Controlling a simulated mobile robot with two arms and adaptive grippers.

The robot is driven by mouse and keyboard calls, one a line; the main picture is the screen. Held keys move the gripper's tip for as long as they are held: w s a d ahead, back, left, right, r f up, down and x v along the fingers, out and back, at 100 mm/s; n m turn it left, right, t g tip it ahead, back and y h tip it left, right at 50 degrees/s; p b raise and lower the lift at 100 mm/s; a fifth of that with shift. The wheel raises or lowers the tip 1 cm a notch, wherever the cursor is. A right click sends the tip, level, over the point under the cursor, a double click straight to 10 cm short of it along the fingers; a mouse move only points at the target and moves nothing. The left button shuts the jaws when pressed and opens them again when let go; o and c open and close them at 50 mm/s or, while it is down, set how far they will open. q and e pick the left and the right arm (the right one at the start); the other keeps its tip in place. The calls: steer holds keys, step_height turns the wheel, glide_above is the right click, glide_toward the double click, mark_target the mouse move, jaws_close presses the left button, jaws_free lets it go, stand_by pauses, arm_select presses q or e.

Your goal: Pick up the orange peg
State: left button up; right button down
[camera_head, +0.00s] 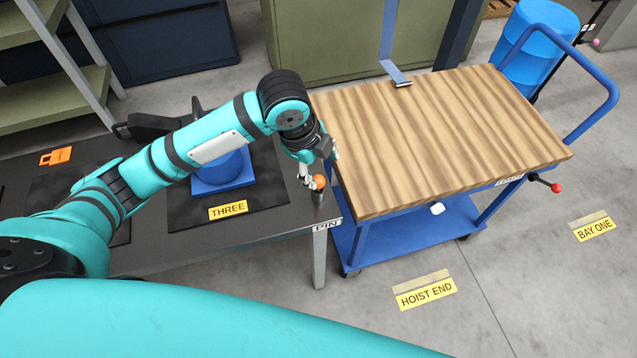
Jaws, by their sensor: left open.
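The orange peg (319,182) stands upright at the right end of the dark table, at the corner by the PIN label. Only its rounded orange top shows clearly, above a dark grey holder (318,196). My left gripper (309,180) points down right at the peg, with its fingers open. One pale finger shows just left of the orange top; the wrist hides part of the fingers. I cannot tell whether they touch the peg. My right gripper is out of view.
A blue cart with a wooden top (440,130) stands close to the right of the table (275,228). A blue block (224,172) sits on a dark mat labelled THREE. An orange tag (56,156) lies at the left. Floor is free at the lower right.

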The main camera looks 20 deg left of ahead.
mark_target(316, 178)
arm_select(q)
steer(key=w+a+r+m+y, duration=0.1)
steer(key=a+r+m, duration=0.1)
steer(key=a+r, duration=0.1)
steer(key=p+x, duration=0.2)
steer(key=x, duration=0.9)
steer(key=shift+f, duration=0.4)
steer(key=shift+p+x, duration=0.65)
steer(key=shift+x, duration=2)
steer(key=shift+w, duration=0.15)
jaws_close()
steer(key=shift+r, duration=0.1)
